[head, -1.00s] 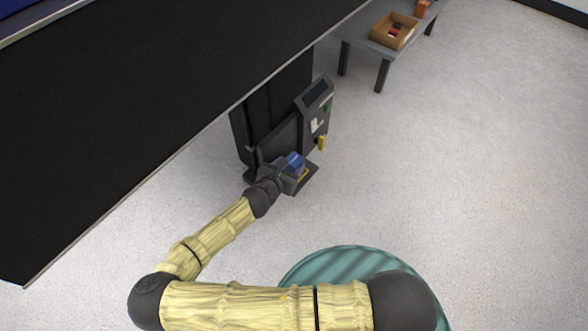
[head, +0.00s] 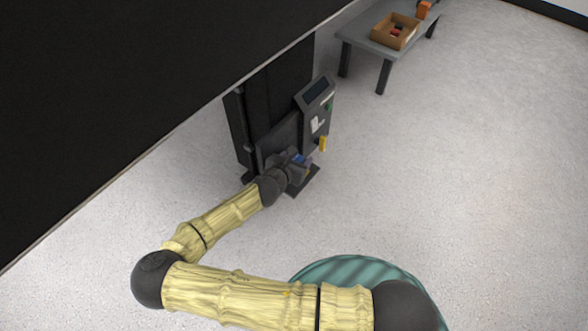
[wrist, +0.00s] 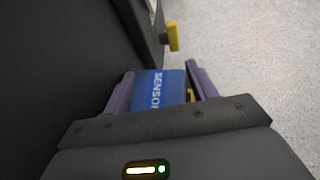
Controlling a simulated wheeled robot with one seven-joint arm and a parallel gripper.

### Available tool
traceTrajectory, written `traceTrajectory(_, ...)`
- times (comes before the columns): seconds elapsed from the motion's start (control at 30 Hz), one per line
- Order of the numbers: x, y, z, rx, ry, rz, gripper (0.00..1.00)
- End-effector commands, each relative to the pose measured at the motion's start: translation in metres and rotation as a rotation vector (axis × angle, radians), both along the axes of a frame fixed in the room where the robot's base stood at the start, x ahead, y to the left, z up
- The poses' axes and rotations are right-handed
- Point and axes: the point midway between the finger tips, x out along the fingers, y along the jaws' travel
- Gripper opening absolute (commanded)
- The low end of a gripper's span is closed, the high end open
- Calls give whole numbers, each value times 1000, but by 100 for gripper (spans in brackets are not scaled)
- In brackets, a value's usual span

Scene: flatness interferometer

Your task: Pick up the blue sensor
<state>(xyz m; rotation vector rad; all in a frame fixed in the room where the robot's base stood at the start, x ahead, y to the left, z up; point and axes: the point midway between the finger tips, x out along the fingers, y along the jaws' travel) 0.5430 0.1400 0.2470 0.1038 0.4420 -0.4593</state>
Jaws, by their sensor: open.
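The blue sensor (wrist: 168,88) shows in the wrist view with white "SENSOR" lettering on its face. It lies between the two fingers of my gripper (wrist: 160,88), which is open, with one finger on each side of it. Whether either finger touches it I cannot tell. The sensor's near end is hidden behind the gripper body. In the head view only a small patch of the blue sensor (head: 299,158) shows past my gripper (head: 303,168), at the foot of the dark machine (head: 280,135).
The machine has a sloped screen panel (head: 316,89) and a yellow part (head: 322,144) on its side, near the gripper. A large black panel (head: 120,90) overhangs the left. A grey table (head: 376,46) with a cardboard box (head: 396,31) stands behind. The floor to the right is clear.

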Motion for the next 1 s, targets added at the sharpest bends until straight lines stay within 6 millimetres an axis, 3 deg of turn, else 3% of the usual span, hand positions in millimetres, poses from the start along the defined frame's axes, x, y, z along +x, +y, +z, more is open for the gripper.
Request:
traceTrajectory(0.47, 0, 1, 1, 0, 0, 1, 57)
traceTrajectory(0.7, 0, 1, 1, 1, 1, 1, 17)
traceTrajectory(1.0, 0, 1, 3, 0, 1, 1, 17)
